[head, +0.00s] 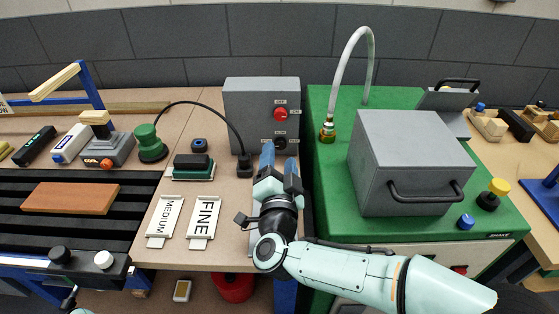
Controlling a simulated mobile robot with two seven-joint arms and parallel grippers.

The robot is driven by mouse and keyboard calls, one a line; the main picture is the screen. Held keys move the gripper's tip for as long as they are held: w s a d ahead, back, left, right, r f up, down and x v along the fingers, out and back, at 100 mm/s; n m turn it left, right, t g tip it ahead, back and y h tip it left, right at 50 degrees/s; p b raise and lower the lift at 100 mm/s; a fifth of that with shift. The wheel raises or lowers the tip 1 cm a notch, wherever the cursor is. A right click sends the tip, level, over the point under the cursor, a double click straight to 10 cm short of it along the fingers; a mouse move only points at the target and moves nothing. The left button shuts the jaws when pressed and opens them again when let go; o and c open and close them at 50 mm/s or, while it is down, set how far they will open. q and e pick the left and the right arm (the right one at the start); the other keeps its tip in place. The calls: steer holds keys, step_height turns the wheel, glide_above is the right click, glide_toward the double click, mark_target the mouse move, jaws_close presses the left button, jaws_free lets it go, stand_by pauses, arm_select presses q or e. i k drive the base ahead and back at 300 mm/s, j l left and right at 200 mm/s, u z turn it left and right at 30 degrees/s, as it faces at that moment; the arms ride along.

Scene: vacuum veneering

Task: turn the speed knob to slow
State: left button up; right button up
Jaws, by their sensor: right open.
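A grey control box (246,108) stands at the back of the wooden bench. It has a red button (280,113) and, below it, a small dark knob (280,143) with small labels I cannot read. This looks like the speed knob; its pointer setting is too small to tell. My right gripper (279,159) is open, with its blue fingers pointing at the box just below and in front of the knob. I cannot tell whether a finger touches it. Only a bit of my left arm shows at the bottom left edge; its fingers are out of view.
A black cable runs from the green-knobbed tool (150,143) to a plug (244,166) left of my right gripper. MEDIUM (167,215) and FINE (205,217) plates lie in front. A grey lidded box (410,155) and hose (347,60) stand on the green table to the right.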

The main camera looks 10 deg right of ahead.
mark_target(281, 143)
steer(key=k+j, duration=0.15)
steer(key=k, duration=0.35)
steer(key=k+j, duration=0.15)
steer(key=k, duration=0.35)
